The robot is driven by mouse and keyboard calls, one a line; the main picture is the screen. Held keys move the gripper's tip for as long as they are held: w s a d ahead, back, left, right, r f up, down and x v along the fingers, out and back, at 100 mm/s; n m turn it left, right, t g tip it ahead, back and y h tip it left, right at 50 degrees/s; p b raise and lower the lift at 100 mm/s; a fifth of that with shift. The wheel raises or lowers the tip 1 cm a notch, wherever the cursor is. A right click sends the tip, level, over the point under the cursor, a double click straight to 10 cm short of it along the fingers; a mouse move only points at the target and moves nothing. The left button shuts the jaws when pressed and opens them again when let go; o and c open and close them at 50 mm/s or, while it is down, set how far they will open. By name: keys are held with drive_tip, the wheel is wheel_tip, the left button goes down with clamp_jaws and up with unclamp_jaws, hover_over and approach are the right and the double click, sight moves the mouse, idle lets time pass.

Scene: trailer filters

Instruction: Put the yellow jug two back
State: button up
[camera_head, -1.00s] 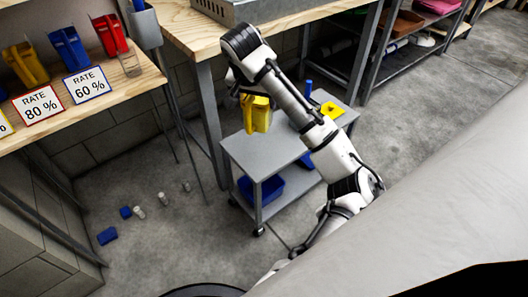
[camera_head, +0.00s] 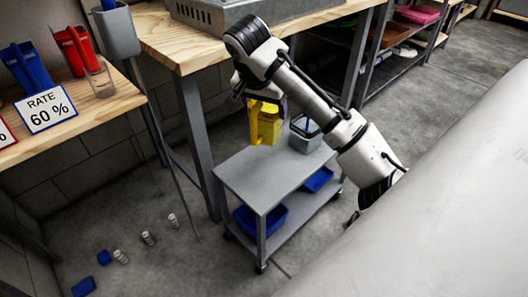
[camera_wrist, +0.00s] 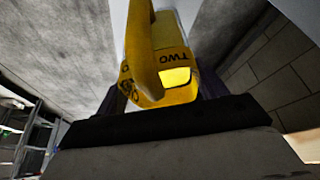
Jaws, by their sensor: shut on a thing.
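The yellow jug (camera_head: 268,127) hangs from my gripper (camera_head: 262,97), which is shut on it. The jug is above the far end of the grey cart, apart from its top as far as I can tell. In the wrist view the jug (camera_wrist: 180,90) shows the word "TWO" on its rim band, with its handle towards the camera. The fingertips are mostly hidden behind the dark gripper body there.
The wooden shelf (camera_head: 95,108) at left carries a blue jug (camera_head: 30,68), a red jug (camera_head: 73,50), a clear cup and a "RATE 60 %" sign (camera_head: 47,108). The grey cart (camera_head: 262,178) holds a grey container (camera_head: 305,137). A wooden workbench (camera_head: 190,48) stands behind.

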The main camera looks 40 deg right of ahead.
wheel_tip(320, 180, down, 15)
drive_tip(key=b, duration=0.3)
drive_tip(key=shift+r, duration=0.2)
drive_tip(key=shift+f, duration=0.15)
drive_tip(key=o, duration=1.4)
drive_tip(key=shift+o, duration=0.2)
drive_tip(key=p+v, duration=0.2)
drive_tip(key=v, duration=1)
drive_tip(key=shift+p, duration=0.3)
